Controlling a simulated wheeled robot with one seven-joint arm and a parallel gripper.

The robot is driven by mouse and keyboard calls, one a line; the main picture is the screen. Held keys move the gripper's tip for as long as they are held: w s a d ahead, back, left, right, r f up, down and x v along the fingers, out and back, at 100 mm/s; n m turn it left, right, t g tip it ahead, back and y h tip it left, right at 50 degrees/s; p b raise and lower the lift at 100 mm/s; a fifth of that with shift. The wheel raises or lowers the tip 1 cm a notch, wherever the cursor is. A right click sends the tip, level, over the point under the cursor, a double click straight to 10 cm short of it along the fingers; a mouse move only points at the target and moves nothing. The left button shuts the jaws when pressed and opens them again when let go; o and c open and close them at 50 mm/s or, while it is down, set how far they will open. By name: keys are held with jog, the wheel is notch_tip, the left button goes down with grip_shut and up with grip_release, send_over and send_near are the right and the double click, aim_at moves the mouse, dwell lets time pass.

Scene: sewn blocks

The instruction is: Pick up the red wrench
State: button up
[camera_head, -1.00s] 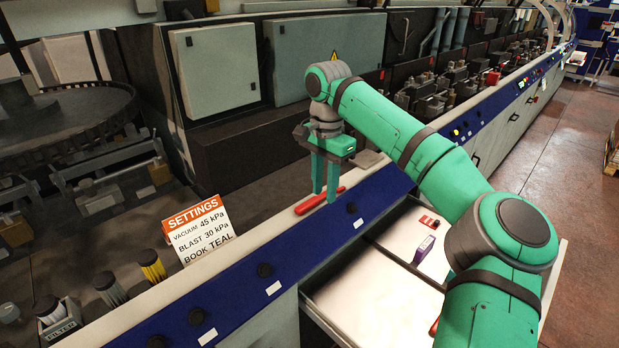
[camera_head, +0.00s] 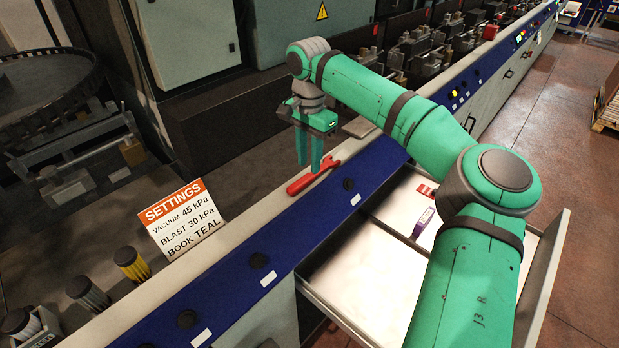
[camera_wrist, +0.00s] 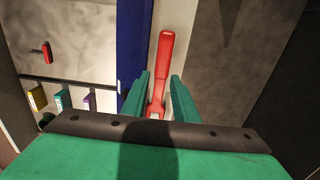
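The red wrench (camera_head: 304,184) lies on the narrow pale ledge beside the blue panel strip in the head view. In the wrist view its handle (camera_wrist: 164,60) points away from me, and its near end lies between my fingers in the picture. My gripper (camera_head: 310,169) points down at the wrench, with its fingertips close to the jaw end. In the wrist view my gripper (camera_wrist: 158,88) has its two teal fingers apart, one on each side of the wrench, with gaps showing. Whether a finger touches the wrench cannot be told.
An open drawer (camera_head: 334,304) with a purple item (camera_head: 423,222) and a red item (camera_head: 425,191) is below the blue panel (camera_head: 300,239). A settings sign (camera_head: 184,218) and several spools (camera_head: 132,263) stand along the ledge to the left. Dark machinery rises behind.

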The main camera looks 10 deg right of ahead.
aim_at(307, 176)
jog(key=f, duration=0.4)
jog(key=shift+w+a+f, duration=0.1)
jog(key=shift+a+f, duration=0.1)
jog(key=shift+f, duration=0.2)
jog(key=shift+c, duration=0.7)
grip_shut()
jog(key=shift+r, duration=0.15)
